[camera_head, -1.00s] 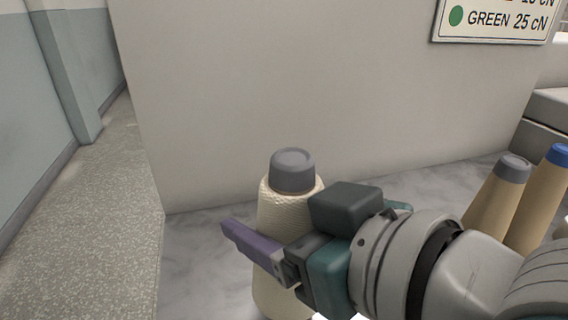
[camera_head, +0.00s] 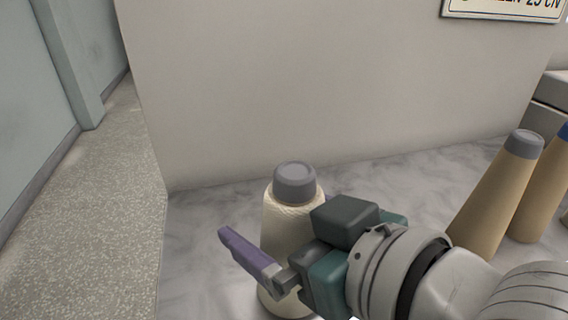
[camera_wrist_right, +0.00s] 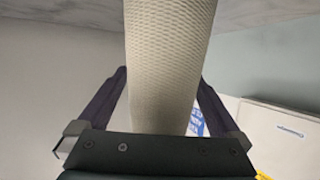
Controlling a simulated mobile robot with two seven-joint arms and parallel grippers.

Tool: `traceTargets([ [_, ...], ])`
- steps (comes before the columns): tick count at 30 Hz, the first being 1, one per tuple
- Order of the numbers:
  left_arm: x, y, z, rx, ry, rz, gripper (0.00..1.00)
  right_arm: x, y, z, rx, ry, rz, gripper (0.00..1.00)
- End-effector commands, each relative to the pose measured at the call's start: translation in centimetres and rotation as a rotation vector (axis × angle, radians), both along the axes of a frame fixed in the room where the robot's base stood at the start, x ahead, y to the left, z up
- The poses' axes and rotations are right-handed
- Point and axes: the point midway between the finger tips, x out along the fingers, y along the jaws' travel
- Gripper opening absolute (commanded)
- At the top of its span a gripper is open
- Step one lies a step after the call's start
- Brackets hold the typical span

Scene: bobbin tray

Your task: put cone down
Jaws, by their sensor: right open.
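The cone (camera_head: 284,222) is cream with a textured surface and a grey tip. It stands upright on the marbled grey tabletop in the head view, its lower part partly hidden by my right gripper. My right gripper (camera_head: 275,216) reaches in from the right with its purple fingers either side of the cone. In the right wrist view the cone (camera_wrist_right: 168,60) passes between the open fingers of the right gripper (camera_wrist_right: 162,88), with narrow gaps showing low down on both sides. My left gripper is not in view.
A tan cone with a grey tip (camera_head: 492,200) and one with a blue tip (camera_head: 541,192) stand at the right, behind my right arm. A pale panel (camera_head: 320,80) rises behind the table, with a sign (camera_head: 505,9) on it. The tabletop (camera_head: 205,250) left of the cone is clear.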

Motion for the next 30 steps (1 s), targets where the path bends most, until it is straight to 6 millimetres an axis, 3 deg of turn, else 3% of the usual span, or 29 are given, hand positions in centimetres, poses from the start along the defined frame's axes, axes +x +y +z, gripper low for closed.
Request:
traceTargets([
  [8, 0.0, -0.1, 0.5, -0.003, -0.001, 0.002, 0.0, -0.5, -0.5, 0.6, -0.002, 0.0, -0.001, 1.0],
  [21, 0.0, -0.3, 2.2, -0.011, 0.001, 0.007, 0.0, -7.0, -5.9, 4.1, -0.002, 0.002, 0.001, 1.0],
  [30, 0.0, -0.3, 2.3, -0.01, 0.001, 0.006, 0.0, -8.5, -7.1, 4.9, 0.001, 0.001, 0.0, 1.0],
])
